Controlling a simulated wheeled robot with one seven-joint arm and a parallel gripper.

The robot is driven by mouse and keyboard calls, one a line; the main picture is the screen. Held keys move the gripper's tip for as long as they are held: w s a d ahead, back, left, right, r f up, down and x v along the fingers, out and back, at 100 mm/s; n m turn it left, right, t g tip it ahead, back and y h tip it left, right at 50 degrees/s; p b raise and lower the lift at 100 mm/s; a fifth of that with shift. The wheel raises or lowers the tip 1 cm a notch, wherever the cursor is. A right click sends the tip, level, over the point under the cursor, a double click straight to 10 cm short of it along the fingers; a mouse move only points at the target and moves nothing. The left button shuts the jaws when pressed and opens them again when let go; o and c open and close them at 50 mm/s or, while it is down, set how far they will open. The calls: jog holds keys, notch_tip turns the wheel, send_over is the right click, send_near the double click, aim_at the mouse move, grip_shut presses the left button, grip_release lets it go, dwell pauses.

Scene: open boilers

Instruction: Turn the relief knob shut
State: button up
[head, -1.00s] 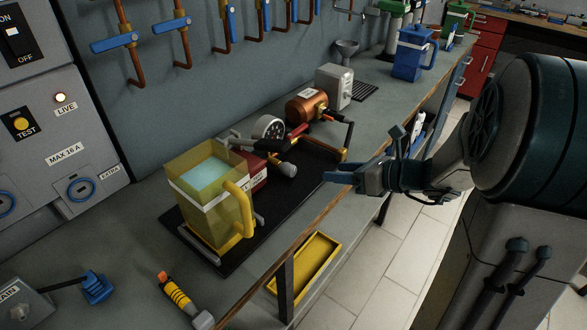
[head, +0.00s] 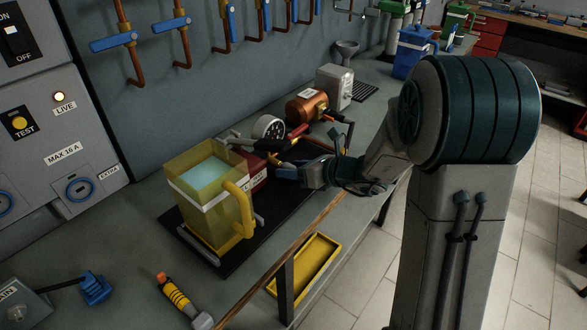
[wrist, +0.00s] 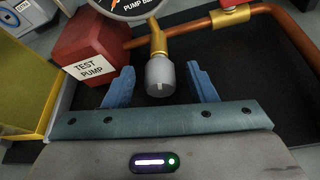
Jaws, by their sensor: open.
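The relief knob (wrist: 160,76) is a grey ribbed cylinder with a white mark, on a brass stem below the pressure gauge. In the wrist view it sits between the two blue fingers of my gripper (wrist: 161,86), with a gap on each side. The fingers are open and not touching it. In the head view my gripper (head: 285,173) is at the front of the red test pump (head: 255,175) and hides the knob.
A yellow water container (head: 208,202) stands on the black tray (head: 228,268) left of my gripper. A gauge (head: 269,127), a copper cylinder (head: 306,108) and a black-gripped lever stand behind. A brass-fitted copper pipe (wrist: 286,32) runs at right in the wrist view.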

jog(key=shift+c, duration=0.3)
jog(key=c, duration=0.9)
jog(key=n+b, duration=0.1)
jog(key=b, duration=0.2)
jog(key=shift+f+t, duration=0.2)
jog(key=shift+t, duration=0.1)
jog(key=shift+r+n+t+h+b, duration=0.25)
jog(key=shift+n+h+b, duration=0.2)
jog(key=shift+b, duration=0.75)
jog(key=o, duration=1)
jog(key=shift+c, duration=0.2)
